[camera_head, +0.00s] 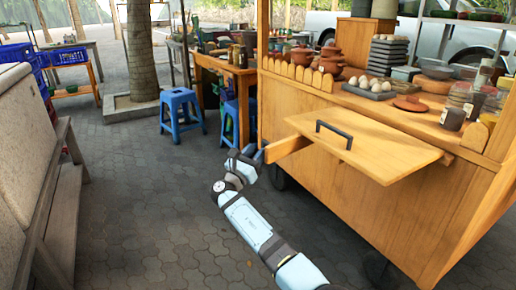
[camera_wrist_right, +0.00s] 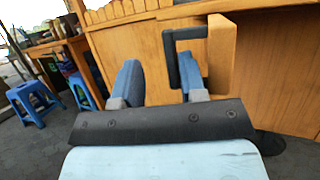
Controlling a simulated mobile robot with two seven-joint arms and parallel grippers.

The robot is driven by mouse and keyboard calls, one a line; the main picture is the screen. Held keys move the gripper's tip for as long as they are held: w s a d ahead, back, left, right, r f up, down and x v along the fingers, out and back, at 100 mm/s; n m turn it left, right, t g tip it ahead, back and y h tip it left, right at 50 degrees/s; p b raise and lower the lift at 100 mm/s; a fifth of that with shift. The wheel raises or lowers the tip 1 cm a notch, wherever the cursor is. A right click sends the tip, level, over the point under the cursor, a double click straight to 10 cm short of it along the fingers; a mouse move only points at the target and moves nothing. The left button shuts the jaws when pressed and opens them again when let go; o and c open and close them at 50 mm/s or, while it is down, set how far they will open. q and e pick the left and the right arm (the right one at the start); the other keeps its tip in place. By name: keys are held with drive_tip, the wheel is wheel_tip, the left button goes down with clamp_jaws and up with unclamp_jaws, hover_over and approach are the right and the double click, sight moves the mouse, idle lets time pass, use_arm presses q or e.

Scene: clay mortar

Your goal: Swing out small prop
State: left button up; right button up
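The small wooden prop (camera_head: 287,148) sticks out from the front of the cart under the left end of the flap shelf (camera_head: 365,140). In the wrist view the prop (camera_wrist_right: 222,58) shows its end, with a dark U-shaped handle (camera_wrist_right: 170,55) on its left side. My right gripper (camera_head: 253,153) is just left of the prop. In the wrist view my right gripper (camera_wrist_right: 158,82) is open, one blue finger left of the handle's bar and the other overlapping the handle's opening. I cannot tell whether they touch it. My left gripper is out of view.
The wooden cart (camera_head: 350,205) carries pots, eggs and jars on top. The flap shelf has its own dark handle (camera_head: 334,134) and overhangs to the right. Blue stools (camera_head: 181,110) stand behind left. A bench (camera_head: 45,190) is at the left, with clear paving between.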

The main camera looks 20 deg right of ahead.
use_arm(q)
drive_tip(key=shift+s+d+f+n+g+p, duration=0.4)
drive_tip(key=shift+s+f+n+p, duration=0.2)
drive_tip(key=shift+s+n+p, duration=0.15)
use_arm(e)
drive_tip(key=v, duration=0.5)
drive_tip(key=shift+s+a, duration=0.15)
drive_tip(key=shift+a, duration=0.15)
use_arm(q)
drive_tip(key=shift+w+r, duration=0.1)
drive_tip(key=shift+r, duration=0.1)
